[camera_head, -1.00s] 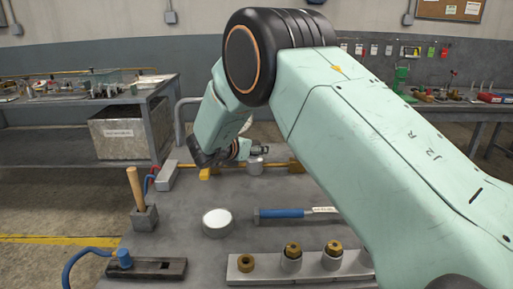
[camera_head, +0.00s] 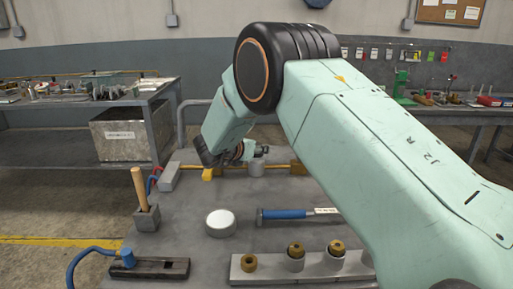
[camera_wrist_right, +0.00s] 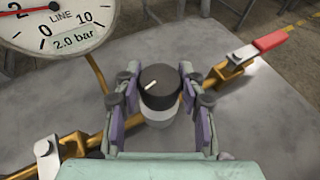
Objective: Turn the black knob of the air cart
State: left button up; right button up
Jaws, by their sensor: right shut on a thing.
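The black knob (camera_wrist_right: 160,82) with a white pointer mark sits on a grey round body (camera_wrist_right: 160,114) on the brass line, in the right wrist view. My right gripper (camera_wrist_right: 159,84) is shut on it, with one finger on each side. In the head view my right gripper (camera_head: 260,150) is small at the cart's far side, above the grey body (camera_head: 257,170); the knob is hard to make out there. The air cart's grey top (camera_head: 190,200) lies below. A round gauge (camera_wrist_right: 60,22) marked LINE reads 2.0 bar. My left gripper is out of view.
A red-handled valve (camera_wrist_right: 268,42) and a grey-handled valve (camera_wrist_right: 46,158) flank the knob. On the near cart top are a white disc (camera_head: 221,222), a blue-handled tool (camera_head: 284,214), a wooden handle (camera_head: 138,187) in a block, and brass fittings on a strip (camera_head: 270,271).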

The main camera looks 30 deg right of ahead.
jog(key=shift+c, duration=1.3)
jog(key=shift+w+m+g+h, duration=0.1)
jog(key=shift+m+g+h, duration=0.3)
jog(key=shift+m+g, duration=0.4)
jog(key=shift+m+g+b, duration=0.5)
jog(key=shift+g+b, duration=0.05)
jog(key=shift+g, duration=0.05)
jog(key=shift+d+m+g+h+b, duration=0.1)
jog(key=shift+m+g+h+b, duration=0.4)
jog(key=shift+m+g+b, duration=1.15)
jog(key=o, duration=1.2)
jog(key=v, duration=1.2)
